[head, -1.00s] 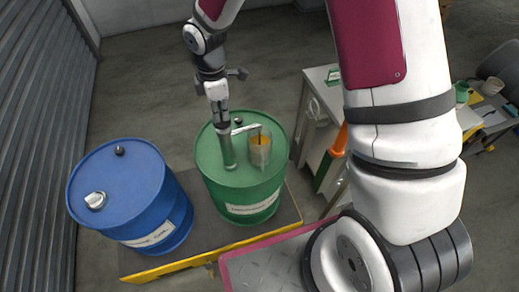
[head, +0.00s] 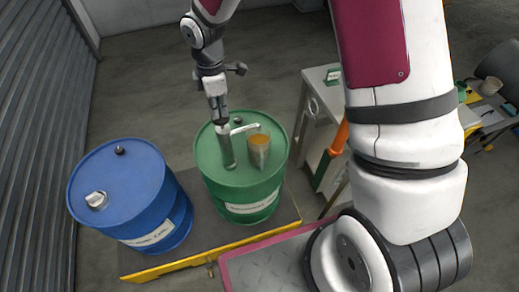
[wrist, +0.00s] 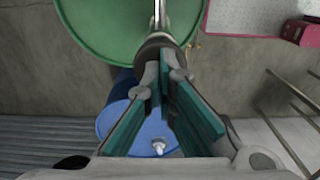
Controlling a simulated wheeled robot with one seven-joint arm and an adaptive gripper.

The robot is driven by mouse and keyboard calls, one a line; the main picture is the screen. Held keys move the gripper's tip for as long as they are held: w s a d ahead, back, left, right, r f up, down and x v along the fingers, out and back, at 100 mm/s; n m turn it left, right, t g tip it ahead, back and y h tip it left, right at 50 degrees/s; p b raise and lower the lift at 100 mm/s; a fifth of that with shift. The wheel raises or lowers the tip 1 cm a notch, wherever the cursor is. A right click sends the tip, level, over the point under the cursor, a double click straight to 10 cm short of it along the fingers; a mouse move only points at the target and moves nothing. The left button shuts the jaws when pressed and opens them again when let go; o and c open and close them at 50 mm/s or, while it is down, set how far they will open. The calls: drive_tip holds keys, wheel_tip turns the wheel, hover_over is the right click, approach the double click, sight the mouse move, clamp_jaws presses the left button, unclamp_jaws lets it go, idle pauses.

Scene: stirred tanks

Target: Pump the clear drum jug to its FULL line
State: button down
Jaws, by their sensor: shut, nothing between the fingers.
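The clear jug (head: 258,155) stands on the green drum (head: 207,172), with amber liquid showing at its top. Its FULL line is too small to make out. A grey hand pump (head: 227,155) stands upright on the drum left of the jug. Its pale spout (head: 243,128) reaches right, toward the jug. My gripper (head: 219,118) is shut and empty, pointing down right at the pump's top. In the wrist view my gripper (wrist: 164,72) shows its fingers close to the pump's dark head (wrist: 157,44); whether they touch is unclear. The jug is not seen there.
A blue drum (head: 118,185) with a silver cap stands left of the green drum. Both stand on a dark platform with a yellow edge (head: 180,266). A grey cabinet (head: 316,100) stands to the right, and a ribbed shutter (head: 35,130) at the left. Floor behind is clear.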

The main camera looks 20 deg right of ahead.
drive_tip(key=shift+r+p, duration=0.6)
drive_tip(key=shift+r, duration=1.75)
drive_tip(key=shift+f, duration=0.15)
drive_tip(key=shift+f, duration=0.35)
drive_tip(key=shift+f+b, duration=0.45)
drive_tip(key=shift+f, duration=0.55)
drive_tip(key=shift+r+p, duration=0.45)
drive_tip(key=shift+r, duration=1.05)
drive_tip(key=shift+r+p, duration=0.55)
drive_tip(key=shift+r, duration=2)
